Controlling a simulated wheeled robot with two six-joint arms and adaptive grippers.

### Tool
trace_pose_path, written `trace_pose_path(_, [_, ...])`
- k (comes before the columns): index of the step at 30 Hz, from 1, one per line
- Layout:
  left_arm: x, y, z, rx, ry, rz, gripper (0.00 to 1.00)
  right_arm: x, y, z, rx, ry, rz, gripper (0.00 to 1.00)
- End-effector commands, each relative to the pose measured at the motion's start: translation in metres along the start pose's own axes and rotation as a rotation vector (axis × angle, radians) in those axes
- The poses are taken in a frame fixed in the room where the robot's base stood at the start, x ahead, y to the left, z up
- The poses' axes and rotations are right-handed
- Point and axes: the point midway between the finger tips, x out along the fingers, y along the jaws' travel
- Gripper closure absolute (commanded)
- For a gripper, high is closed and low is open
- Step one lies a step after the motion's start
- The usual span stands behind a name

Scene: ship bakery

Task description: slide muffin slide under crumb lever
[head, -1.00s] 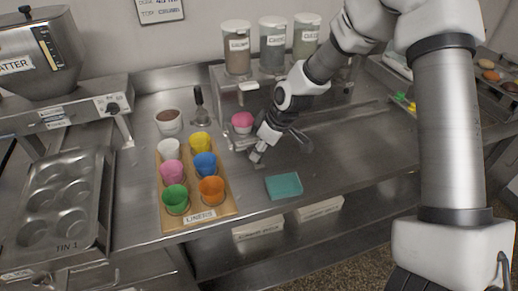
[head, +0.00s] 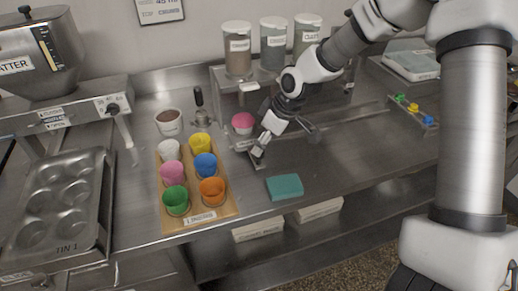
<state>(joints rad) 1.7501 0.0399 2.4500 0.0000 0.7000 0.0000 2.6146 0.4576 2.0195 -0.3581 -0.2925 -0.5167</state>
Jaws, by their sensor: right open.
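A pink liner cup (head: 243,122) stands on the small metal muffin slide (head: 242,144) at the foot of the dispenser stand, below the left canister (head: 238,50). A lever-like metal piece (head: 248,87) sticks out under that canister; its detail is too small to tell. My right gripper (head: 257,153) points down beside the front right of the muffin slide. It is open, and I cannot tell whether a finger touches the slide. My left gripper is not in view.
A wooden board (head: 225,208) with several coloured liner cups stands left of my right gripper. A teal block (head: 285,187) lies in front. A muffin tin (head: 98,232) is at the left. A strip of coloured buttons (head: 412,109) lies at the right. The counter between is clear.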

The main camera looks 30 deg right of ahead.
Motion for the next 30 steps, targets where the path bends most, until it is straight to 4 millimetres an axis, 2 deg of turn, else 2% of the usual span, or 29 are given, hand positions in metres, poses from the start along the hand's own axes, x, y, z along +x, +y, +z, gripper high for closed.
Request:
trace_pose_path(1, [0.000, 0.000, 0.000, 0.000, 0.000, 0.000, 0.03, -0.015, 0.000, -0.002, -0.001, 0.006, 0.002, 0.43])
trace_pose_path(3, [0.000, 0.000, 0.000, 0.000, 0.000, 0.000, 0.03, -0.033, -0.001, -0.002, -0.001, 0.005, 0.001, 0.43])
trace_pose_path(9, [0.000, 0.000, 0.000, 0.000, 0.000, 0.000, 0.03, -0.068, -0.001, -0.002, -0.002, 0.000, 0.001, 0.43])
trace_pose_path(13, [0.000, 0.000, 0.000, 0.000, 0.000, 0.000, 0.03, -0.074, -0.002, -0.001, -0.001, -0.003, 0.000, 0.43])
trace_pose_path(30, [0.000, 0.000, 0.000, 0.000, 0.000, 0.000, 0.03, -0.074, -0.002, -0.001, -0.001, -0.003, 0.000, 0.43])
